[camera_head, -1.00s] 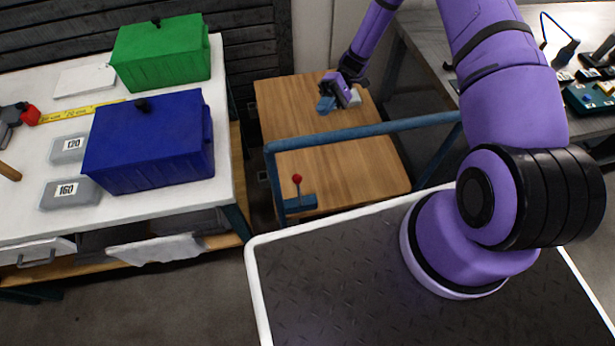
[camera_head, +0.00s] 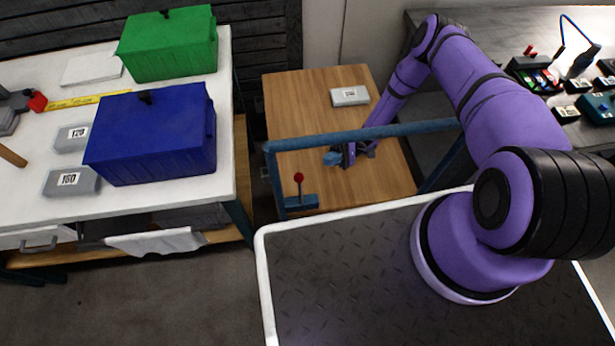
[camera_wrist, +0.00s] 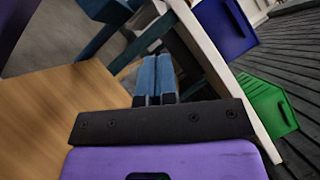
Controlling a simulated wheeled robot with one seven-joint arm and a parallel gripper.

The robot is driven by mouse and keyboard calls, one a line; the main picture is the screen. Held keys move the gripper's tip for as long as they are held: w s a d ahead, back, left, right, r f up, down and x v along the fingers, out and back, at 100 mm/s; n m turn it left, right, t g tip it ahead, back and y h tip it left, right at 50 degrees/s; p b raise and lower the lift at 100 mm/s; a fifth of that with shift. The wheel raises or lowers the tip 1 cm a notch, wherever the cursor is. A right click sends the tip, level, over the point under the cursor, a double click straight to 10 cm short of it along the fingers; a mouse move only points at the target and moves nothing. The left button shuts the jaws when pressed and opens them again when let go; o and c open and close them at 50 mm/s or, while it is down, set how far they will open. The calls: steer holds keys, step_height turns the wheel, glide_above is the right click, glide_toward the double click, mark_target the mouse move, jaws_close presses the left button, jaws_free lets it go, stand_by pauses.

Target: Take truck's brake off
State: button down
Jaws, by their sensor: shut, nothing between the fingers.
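The truck has a wooden deck (camera_head: 300,93) and a blue tube handle (camera_head: 395,130). The brake lever with a red ball knob (camera_head: 298,177) stands upright on a blue bracket (camera_head: 301,202) at the truck's handle end, on the left. The red knob cannot be made out in the wrist view.
A white workbench (camera_head: 225,100) with a blue box (camera_head: 150,140) and a green box (camera_head: 168,48) stands left of the truck. A small grey labelled box (camera_head: 350,96) lies on the deck. A grey table (camera_head: 480,30) with electronics is at the right.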

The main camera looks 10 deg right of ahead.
mark_target(300, 189)
steer(key=shift+a, duration=0.1)
stand_by(0.3)
steer(key=s+d+r+x, duration=0.1)
steer(key=s+x, duration=0.1)
steer(key=x, duration=1)
steer(key=shift+s, duration=0.25)
steer(key=shift+r, duration=0.15)
